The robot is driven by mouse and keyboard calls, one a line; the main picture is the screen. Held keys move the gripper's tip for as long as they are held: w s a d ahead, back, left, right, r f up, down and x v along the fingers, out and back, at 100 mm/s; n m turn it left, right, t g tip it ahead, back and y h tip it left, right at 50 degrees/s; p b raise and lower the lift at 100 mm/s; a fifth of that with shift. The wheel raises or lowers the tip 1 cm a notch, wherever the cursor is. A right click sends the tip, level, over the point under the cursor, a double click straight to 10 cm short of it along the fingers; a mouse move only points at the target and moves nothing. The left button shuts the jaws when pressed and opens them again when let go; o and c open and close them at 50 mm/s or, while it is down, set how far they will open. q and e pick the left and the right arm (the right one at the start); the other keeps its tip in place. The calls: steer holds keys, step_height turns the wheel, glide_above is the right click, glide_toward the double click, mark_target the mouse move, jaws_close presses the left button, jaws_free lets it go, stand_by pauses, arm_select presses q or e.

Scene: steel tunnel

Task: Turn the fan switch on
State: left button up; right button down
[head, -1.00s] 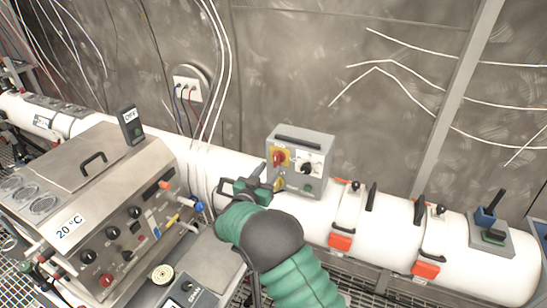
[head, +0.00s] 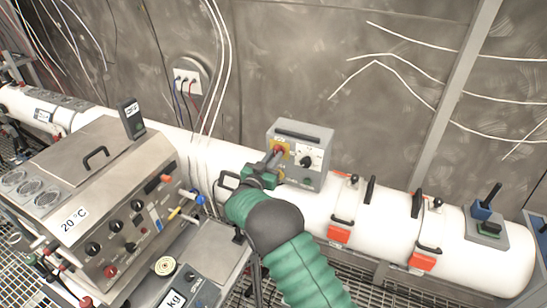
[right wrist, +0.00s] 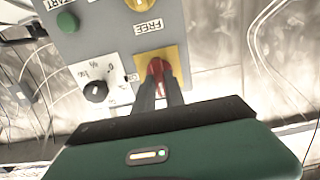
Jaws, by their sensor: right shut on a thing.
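A grey control box (head: 310,135) stands on the white pipe against the wall. Its front has a red switch knob on a yellow plate (head: 284,144), a black dial (head: 306,161) and a green button. In the right wrist view the box is upside down, with the red knob (right wrist: 157,68), the black dial (right wrist: 95,91), the green button (right wrist: 67,22) and a label reading FREE. My right gripper (head: 273,159) is at the red knob. Its two dark fingers (right wrist: 161,88) are shut on the knob's sides. I cannot tell which control is the fan switch. My left gripper is not in view.
The white pipe (head: 380,218) carries clamps with orange-red latches to the right of the box. A steel machine marked 20 °C (head: 100,180) stands at the left. White cables hang down the wall behind. A scale (head: 185,290) is at the bottom.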

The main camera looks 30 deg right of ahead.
steer(key=shift+s+d+f+m+b, duration=0.1)
steer(key=shift+f+m+b, duration=0.05)
steer(key=shift+m+b, duration=3.5)
steer(key=shift+a+f+m+b, duration=0.15)
steer(key=shift+m+b, duration=2.25)
steer(key=shift+b, duration=2.45)
steer(key=shift+s+d+f+m+b, duration=0.1)
steer(key=shift+d+f+m+b, duration=0.1)
steer(key=shift+m+b, duration=3.45)
steer(key=shift+n+b, duration=0.6)
steer(key=c, duration=1.7)
jaws_free()
steer(key=o, duration=0.3)
steer(key=shift+r, duration=0.1)
